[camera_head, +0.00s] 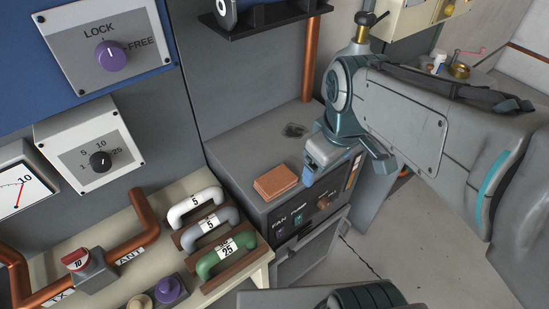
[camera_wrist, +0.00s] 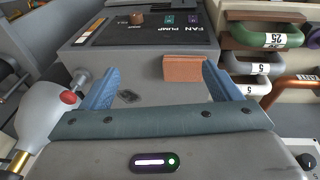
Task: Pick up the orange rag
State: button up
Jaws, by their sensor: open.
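The orange rag (camera_head: 275,183) is a folded, flat, brownish-orange block. It lies on the grey cabinet top (camera_head: 240,150), near its front-left edge in the head view. My gripper (camera_head: 320,170) is right of the rag, apart from it, with its blue fingers above the cabinet's front part. In the wrist view my gripper (camera_wrist: 160,76) is open, its two blue fingers spread wide with nothing held. There the rag (camera_wrist: 183,68) shows ahead, closer to the right finger. Whether that finger touches it is unclear.
White, grey and green handles (camera_head: 225,254) stand left of the cabinet on a cream bench. The cabinet front has FAN and PUMP controls (camera_head: 300,218). A copper pipe (camera_head: 310,60) rises behind the cabinet. A dark patch (camera_head: 295,130) marks its top. Floor at right is clear.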

jog(key=w+a+n+g, duration=0.1)
jog(key=w+a+n, duration=0.3)
jog(key=n, duration=0.4)
jog(key=n+g+b, duration=0.1)
jog(key=n+g, duration=0.1)
jog(key=n, duration=0.8)
send_over(276, 179)
jog(key=f, duration=0.2)
notch_tip(276, 179, down, 13)
jog(key=shift+f+p, duration=0.1)
jog(key=shift+p, duration=0.5)
jog(key=c, duration=1.1)
jog(key=shift+r, duration=0.2)
jog(key=shift+c, duration=0.2)
